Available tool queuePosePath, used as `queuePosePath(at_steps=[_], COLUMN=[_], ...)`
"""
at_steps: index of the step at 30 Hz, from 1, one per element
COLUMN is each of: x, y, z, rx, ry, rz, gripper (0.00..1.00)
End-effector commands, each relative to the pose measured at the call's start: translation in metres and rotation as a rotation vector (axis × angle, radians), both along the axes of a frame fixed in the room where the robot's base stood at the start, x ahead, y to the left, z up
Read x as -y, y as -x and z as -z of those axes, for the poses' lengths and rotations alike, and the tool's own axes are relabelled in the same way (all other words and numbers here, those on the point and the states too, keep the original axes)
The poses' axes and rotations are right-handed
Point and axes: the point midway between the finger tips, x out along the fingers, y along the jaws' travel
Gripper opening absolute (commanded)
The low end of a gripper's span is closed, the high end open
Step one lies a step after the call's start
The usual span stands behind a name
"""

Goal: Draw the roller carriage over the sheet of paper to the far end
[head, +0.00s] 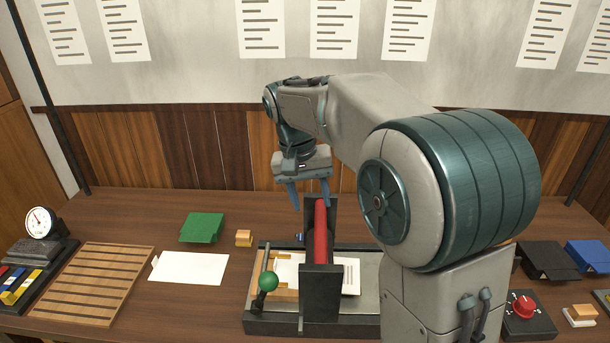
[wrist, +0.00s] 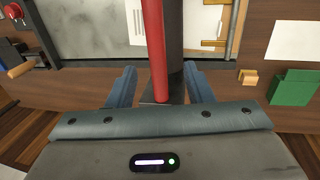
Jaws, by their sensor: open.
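The roller carriage spans the press bed (head: 367,291), with a red roller (head: 320,235) between dark upright end plates; its near plate (head: 322,295) faces the head camera. The sheet of paper (head: 351,277) lies on the bed, partly hidden under the carriage. My gripper (head: 309,196) is open and empty above the carriage's far end. In the wrist view the red roller (wrist: 154,45) and a dark bar or roller beside it run between my spread fingers (wrist: 158,88). I cannot tell whether the fingers touch the carriage. Part of the paper (wrist: 207,16) shows beside it.
A lever with a green knob (head: 268,281) stands at the bed's left. My arm hides much of the right side.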

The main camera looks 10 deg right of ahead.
Motion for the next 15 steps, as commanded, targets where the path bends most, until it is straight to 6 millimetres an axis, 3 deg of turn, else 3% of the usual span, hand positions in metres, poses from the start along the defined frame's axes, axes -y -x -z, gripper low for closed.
queuePosePath(at_steps=[6, 15], x=[-0.009, -0.013], y=[-0.002, -0.002], z=[-0.043, -0.063], rx=[0.003, 0.001], ry=[-0.002, -0.001], rz=[-0.002, -0.002], gripper=[0.47, 0.47])
